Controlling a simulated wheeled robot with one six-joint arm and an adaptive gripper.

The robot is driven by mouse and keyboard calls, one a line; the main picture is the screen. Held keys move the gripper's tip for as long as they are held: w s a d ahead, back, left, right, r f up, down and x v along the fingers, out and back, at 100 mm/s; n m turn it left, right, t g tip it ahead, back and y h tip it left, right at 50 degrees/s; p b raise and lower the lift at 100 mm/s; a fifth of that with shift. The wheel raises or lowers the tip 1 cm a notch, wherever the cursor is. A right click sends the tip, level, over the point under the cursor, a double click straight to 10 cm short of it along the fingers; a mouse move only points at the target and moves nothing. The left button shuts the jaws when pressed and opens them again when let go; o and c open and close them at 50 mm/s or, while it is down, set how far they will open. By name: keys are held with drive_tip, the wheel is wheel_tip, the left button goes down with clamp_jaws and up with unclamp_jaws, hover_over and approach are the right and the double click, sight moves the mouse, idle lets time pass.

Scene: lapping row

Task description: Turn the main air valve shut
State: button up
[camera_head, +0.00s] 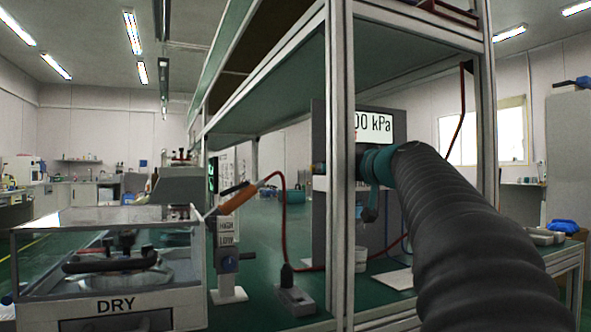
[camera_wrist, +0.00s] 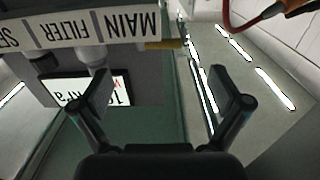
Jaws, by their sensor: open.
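A panel with an upside-down white label strip (camera_wrist: 80,30) reading MAIN, FILTER and a cut-off third word fills the upper left of the wrist view. A small brass-yellow part (camera_wrist: 163,45) sits by the MAIN end of the strip; I cannot tell whether it is the valve's handle or how it is turned. A pressure display (camera_wrist: 118,92) hangs beside it; the head view also shows it (camera_head: 376,126), partly hidden. My gripper (camera_wrist: 165,88) is open and empty in the wrist view, its fingers spread on either side, apart from the brass part. In the head view my arm hides part of the panel.
A frame post (camera_head: 341,200) stands before the panel. A red hose (camera_head: 283,215) with an orange-handled tool (camera_head: 238,197) hangs left of it. A HIGH/LOW stand (camera_head: 227,235) and a DRY machine (camera_head: 110,270) are further left. A white cup (camera_head: 360,258) stands under the panel.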

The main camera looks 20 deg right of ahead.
drive_tip(key=shift+w+a+p, duration=0.15)
drive_tip(key=shift+w+p, duration=0.3)
drive_tip(key=shift+w, duration=3.3)
drive_tip(key=c, duration=1.1)
